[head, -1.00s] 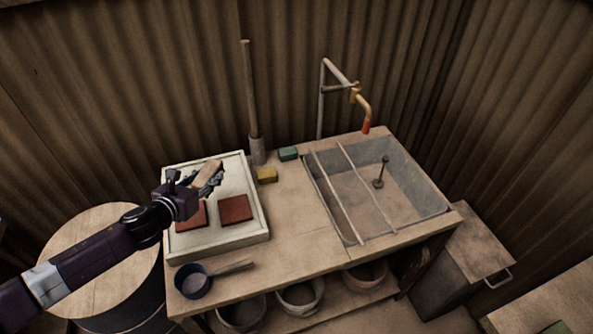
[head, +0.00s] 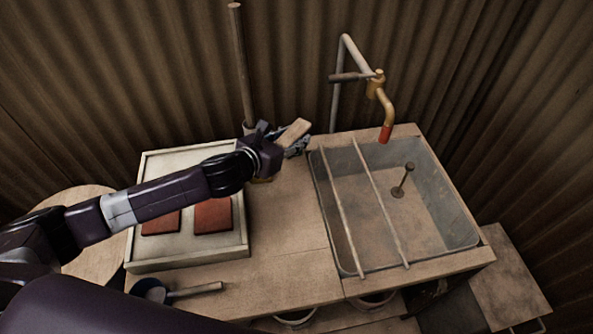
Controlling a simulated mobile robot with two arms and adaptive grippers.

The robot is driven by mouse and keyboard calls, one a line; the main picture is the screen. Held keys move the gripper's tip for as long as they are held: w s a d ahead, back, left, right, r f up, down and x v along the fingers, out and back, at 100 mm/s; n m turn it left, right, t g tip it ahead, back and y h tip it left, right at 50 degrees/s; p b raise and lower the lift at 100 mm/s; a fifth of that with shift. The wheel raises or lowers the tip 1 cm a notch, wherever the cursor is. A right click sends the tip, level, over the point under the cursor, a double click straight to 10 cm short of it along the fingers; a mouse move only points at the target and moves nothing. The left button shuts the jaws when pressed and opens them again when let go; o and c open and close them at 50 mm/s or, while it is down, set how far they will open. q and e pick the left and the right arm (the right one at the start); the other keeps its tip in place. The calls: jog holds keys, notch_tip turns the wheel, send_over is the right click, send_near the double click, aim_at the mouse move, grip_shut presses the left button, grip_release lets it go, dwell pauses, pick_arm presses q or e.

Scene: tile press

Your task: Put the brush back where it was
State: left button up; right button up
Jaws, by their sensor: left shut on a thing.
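The brush (head: 295,131) is a light wooden block, held tilted in my left gripper (head: 297,146). The gripper is shut on it, above the back of the wooden bench, left of the sink. The brush's underside is hidden by the fingers. My left arm reaches across the tray from the left. My right gripper is not in view.
A pale tray (head: 190,264) holds two red tiles (head: 213,214). The sink (head: 440,190) has two rods (head: 380,205) across it and a tap (head: 386,105) behind. A dark pan (head: 150,289) lies at the front left. The bench middle (head: 285,225) is clear.

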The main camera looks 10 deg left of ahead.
pick_arm(q)
jog(key=b, duration=0.1)
send_over(295, 177)
notch_tip(295, 177, down, 9)
jog(key=shift+r, duration=0.1)
jog(key=shift+f, duration=0.7)
notch_tip(295, 177, down, 4)
jog(key=shift+f+b, duration=0.1)
jog(key=shift+b, duration=0.35)
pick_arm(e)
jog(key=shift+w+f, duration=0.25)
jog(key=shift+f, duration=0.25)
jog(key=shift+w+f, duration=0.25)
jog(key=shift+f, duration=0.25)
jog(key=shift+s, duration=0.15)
pick_arm(q)
jog(key=o, duration=1.2)
jog(key=shift+f, duration=0.15)
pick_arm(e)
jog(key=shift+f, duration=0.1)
